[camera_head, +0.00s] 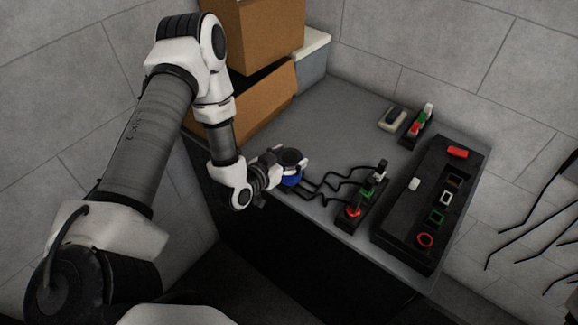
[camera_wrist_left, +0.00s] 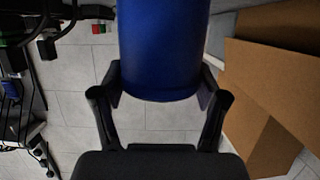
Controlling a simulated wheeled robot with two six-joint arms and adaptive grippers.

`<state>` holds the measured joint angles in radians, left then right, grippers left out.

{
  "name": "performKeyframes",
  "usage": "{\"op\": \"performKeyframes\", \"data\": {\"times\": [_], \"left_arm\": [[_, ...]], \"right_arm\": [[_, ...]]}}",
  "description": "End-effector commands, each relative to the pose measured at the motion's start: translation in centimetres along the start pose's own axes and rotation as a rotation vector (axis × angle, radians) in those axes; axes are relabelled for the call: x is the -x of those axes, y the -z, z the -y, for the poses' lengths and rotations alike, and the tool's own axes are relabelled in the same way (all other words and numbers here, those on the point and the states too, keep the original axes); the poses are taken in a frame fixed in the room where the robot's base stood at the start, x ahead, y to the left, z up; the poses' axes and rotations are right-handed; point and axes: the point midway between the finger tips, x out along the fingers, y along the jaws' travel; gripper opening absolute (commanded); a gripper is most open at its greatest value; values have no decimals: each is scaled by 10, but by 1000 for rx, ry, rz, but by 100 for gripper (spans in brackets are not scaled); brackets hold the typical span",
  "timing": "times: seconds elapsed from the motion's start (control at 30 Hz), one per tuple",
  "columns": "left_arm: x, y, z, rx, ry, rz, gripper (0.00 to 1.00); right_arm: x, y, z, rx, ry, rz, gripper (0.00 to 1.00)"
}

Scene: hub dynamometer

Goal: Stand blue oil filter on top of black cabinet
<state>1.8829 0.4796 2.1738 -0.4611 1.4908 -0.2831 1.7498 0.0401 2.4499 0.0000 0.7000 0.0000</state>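The blue oil filter (camera_head: 291,180) shows partly in the head view, at the front left edge of the black cabinet's grey top (camera_head: 340,125). My left gripper (camera_head: 292,165) is around it and hides much of it. In the left wrist view the filter (camera_wrist_left: 160,50) is a smooth blue cylinder, cut off by the upper frame edge. The fingers of my left gripper (camera_wrist_left: 160,82) press against both its sides, so it is shut on the filter. I cannot tell whether the filter touches the cabinet top. My right gripper is not in view.
Cardboard boxes (camera_head: 255,35) stand at the back left. A switch strip (camera_head: 362,203) with black cables lies right of the filter, beside a long black panel (camera_head: 425,205). A grey device (camera_head: 392,118) and small button strip (camera_head: 418,125) lie farther back. The middle of the top is clear.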

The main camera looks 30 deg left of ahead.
Motion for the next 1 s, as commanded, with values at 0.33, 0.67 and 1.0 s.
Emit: {"op": "performKeyframes", "data": {"times": [0.33, 0.67, 1.0], "left_arm": [[0, 1, 0, 0, 0, 2, 17], [14, 48, 1, 4, 2, -6, 17], [30, 95, 0, 1, 1, 0, 17]], "right_arm": [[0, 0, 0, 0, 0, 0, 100], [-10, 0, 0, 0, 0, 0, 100], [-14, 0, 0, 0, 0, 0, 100]]}}
